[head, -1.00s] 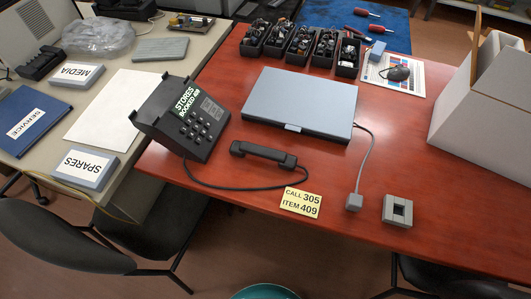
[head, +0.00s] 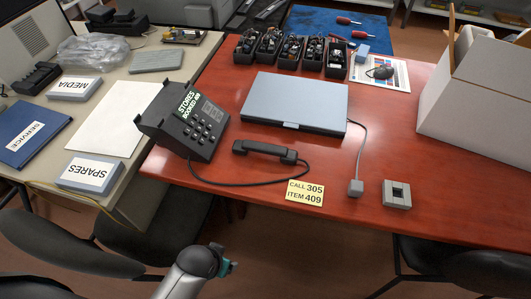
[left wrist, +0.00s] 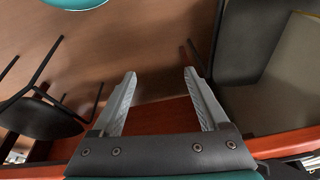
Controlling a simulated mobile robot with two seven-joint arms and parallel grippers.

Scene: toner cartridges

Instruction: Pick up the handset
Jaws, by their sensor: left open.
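The black handset (head: 265,152) lies on the red table, off its hook, to the right of the black desk phone (head: 186,122). A dark cord runs from the phone's base to the handset's right end. My left arm shows at the bottom of the head view, a grey link with a teal part, below the table's front edge and well apart from the handset. In the left wrist view my left gripper (left wrist: 160,73) is open, with nothing between its fingers. The handset is not seen in that view. My right gripper is not in view.
A grey closed laptop-like box (head: 294,102) lies behind the handset. A yellow note (head: 305,192) lies in front of it, and a small grey block (head: 397,194) sits further right. Black chairs (head: 50,262) stand before the table. An open carton (head: 478,100) stands at right.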

